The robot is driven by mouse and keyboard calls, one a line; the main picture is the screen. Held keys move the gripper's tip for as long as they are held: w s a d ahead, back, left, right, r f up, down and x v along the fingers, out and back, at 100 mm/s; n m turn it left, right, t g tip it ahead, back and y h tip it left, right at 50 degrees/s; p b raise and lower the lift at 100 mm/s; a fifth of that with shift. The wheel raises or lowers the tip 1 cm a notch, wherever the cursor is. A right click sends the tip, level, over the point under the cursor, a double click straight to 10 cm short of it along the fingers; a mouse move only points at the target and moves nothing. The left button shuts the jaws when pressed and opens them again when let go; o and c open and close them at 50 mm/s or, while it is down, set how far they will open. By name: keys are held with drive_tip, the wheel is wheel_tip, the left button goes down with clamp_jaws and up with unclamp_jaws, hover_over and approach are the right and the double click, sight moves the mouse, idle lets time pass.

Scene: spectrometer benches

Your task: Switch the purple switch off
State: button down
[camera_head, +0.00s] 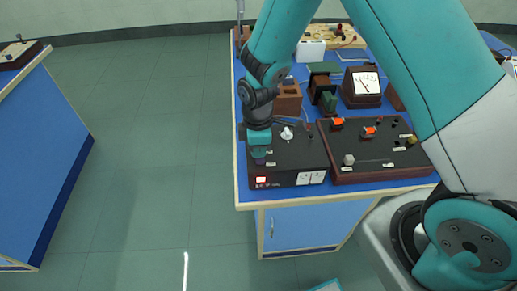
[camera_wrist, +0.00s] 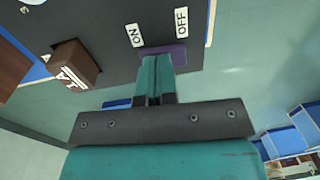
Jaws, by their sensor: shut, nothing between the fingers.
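The purple switch (camera_wrist: 178,50) is on a black panel in the wrist view, between the ON label (camera_wrist: 134,35) and the OFF label (camera_wrist: 182,21). My teal gripper fingers (camera_wrist: 158,66) are shut with nothing between them. Their tips overlap the switch in the picture and hide part of it, so I cannot tell its position or whether they touch.
The box has a red lit display (camera_head: 261,180), dial meters (camera_head: 311,178) and a white knob (camera_head: 287,133). A second panel with orange switches (camera_head: 369,131) stands to its right. Brown blocks (camera_head: 288,98) and a meter (camera_head: 363,86) are behind. Open floor (camera_head: 160,150) lies left.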

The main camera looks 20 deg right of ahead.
wheel_tip(320, 180, up, 14)
drive_tip(key=w, duration=0.1)
drive_tip(key=shift+d+p, duration=0.15)
drive_tip(key=shift+p, duration=0.3)
drive_tip(key=shift+f, duration=0.1)
drive_tip(key=b, duration=0.3)
drive_tip(key=shift+s+r+g+b, duration=0.2)
drive_tip(key=shift+g+b, duration=0.2)
drive_tip(key=f, duration=0.4)
drive_tip(key=s+f+p, duration=0.1)
drive_tip(key=f, duration=0.4)
drive_tip(key=s+f+p, duration=0.1)
drive_tip(key=f, duration=0.4)
drive_tip(key=shift+a, duration=0.25)
